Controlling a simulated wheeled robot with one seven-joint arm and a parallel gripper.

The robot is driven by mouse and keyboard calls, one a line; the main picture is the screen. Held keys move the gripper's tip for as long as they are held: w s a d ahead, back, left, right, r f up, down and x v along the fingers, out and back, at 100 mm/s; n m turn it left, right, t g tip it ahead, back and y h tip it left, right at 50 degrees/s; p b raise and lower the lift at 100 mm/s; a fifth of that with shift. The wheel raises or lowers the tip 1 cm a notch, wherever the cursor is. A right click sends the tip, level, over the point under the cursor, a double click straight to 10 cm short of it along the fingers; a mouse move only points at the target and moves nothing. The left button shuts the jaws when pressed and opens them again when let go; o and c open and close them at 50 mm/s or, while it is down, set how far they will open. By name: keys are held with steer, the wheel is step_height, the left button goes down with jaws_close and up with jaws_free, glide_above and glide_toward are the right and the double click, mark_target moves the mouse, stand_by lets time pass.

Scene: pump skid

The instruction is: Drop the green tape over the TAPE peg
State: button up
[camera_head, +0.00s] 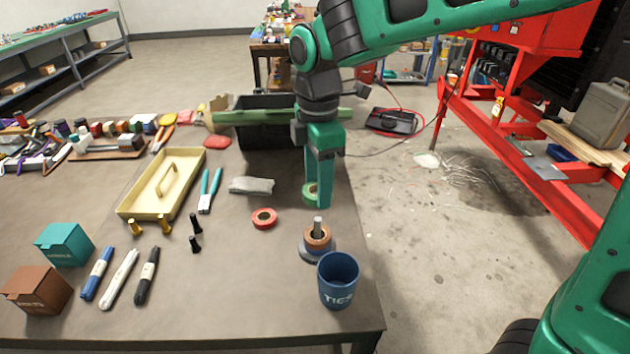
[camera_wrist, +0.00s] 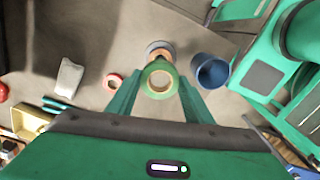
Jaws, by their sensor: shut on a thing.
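The green tape (camera_head: 309,193) is a ring held in my gripper (camera_head: 318,203), whose fingers point down. In the wrist view the green tape (camera_wrist: 149,86) sits between the two fingertips, its hole facing the camera. The peg (camera_head: 318,224) is a short grey post on a round grey base (camera_head: 305,251), with a copper-brown roll (camera_head: 318,239) around it. In the head view my gripper is beyond the peg and above the table. In the wrist view the green tape partly hides the brown roll (camera_wrist: 165,53) and the peg. No label shows on the peg.
A blue TIES cup (camera_head: 338,286) stands close to the peg, on its near side. A red tape roll (camera_head: 264,219) lies left of it. The table's right edge is near.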

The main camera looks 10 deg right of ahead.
steer(key=shift+f, duration=2.4)
steer(key=shift+f, duration=0.35)
steer(key=o, duration=1)
step_height(320, 180, up, 11)
steer(key=shift+f, duration=0.1)
steer(key=shift+d, duration=0.1)
